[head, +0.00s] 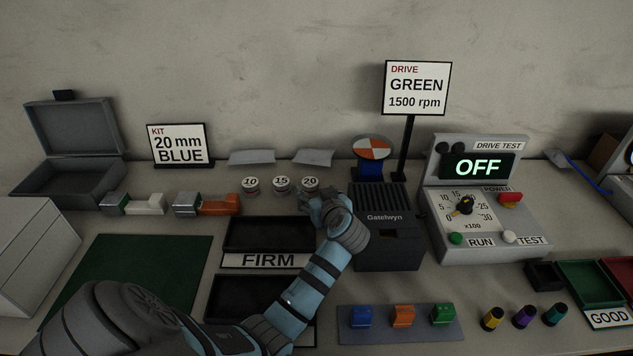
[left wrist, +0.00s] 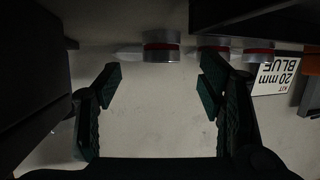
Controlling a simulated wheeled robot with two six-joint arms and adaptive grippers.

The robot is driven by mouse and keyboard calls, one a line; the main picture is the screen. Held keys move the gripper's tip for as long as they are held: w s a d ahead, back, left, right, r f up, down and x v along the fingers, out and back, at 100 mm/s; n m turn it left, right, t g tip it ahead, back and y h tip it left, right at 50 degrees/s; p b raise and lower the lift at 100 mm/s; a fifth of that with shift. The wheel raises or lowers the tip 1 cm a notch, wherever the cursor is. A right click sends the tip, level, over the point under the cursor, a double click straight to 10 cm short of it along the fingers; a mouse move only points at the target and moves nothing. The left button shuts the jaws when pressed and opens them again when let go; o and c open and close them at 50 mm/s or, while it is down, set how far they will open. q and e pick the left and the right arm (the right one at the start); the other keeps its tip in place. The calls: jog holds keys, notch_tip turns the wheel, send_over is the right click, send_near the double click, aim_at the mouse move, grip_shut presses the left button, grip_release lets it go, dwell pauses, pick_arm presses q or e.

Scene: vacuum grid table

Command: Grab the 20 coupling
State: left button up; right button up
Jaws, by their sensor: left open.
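The 20 coupling (head: 310,184) is a short silver-grey cylinder with a red band and a round white top marked 20. It stands at the right end of a row with the 15 (head: 281,185) and 10 (head: 250,185) couplings. In the left wrist view, which is upside down, the coupling at the left of the row (left wrist: 162,47) appears to be it. My left gripper (left wrist: 159,76) is open and empty. That coupling shows between its fingers sideways and just beyond their tips, apparently apart. In the head view my left wrist hides the fingers. My right gripper is out of view.
The grey Gatelwyn box (head: 388,248) stands close right of my left wrist. A kit sign (head: 180,144) reads 20 mm BLUE. Orange (head: 220,204) and white (head: 148,204) parts lie to the left.

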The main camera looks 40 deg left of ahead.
aim_at(311, 185)
pick_arm(q)
jog(key=x, duration=0.6)
jog(key=shift+w+a+r+b, duration=0.1)
jog(key=shift+a+r+b, duration=0.05)
jog(key=shift+r+b, duration=0.2)
jog(key=shift+r, duration=0.1)
jog(key=c, duration=1.4)
